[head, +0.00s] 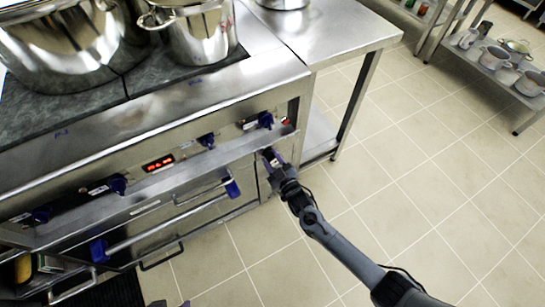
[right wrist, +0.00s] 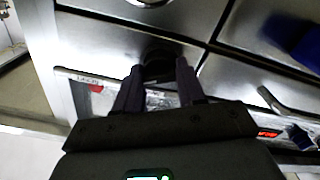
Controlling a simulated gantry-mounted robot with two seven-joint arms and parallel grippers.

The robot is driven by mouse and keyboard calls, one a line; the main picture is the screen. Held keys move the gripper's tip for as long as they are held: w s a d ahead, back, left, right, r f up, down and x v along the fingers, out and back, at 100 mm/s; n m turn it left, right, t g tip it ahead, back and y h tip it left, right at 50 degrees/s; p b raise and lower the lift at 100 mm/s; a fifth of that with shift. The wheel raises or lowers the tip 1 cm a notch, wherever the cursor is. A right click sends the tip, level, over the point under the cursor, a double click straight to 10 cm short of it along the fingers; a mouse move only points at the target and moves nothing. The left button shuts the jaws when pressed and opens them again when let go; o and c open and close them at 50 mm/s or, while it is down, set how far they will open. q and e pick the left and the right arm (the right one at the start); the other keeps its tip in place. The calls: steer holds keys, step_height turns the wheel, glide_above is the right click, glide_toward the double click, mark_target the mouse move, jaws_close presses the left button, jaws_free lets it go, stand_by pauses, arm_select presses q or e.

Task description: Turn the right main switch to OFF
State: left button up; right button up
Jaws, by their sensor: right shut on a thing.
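The range (head: 225,95) has a steel front panel with several blue knobs, including one (head: 265,120) near its right end. My right gripper (head: 272,158) is at the right end of the range front, just below the jutting panel ledge. In the right wrist view its two fingers (right wrist: 160,80) are shut on a dark round knob (right wrist: 158,58), which I take for the right main switch. Its marking and turn angle are hidden by the fingers.
Large steel pots (head: 200,35) stand on the cooktop. A steel table (head: 330,30) adjoins the range on the right. Oven handles with blue ends (head: 232,188) jut out left of my right gripper.

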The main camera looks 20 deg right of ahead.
steer(key=n+p, duration=0.2)
steer(key=n, duration=0.4)
steer(key=shift+a+r, duration=0.1)
steer(key=shift+r, duration=0.05)
steer(key=n, duration=0.3)
steer(key=shift+n+p, duration=0.4)
steer(key=shift+n, duration=1.5)
steer(key=shift+f, duration=0.2)
steer(key=o, duration=1)
steer(key=shift+f, duration=0.1)
steer(key=shift+p, duration=0.3)
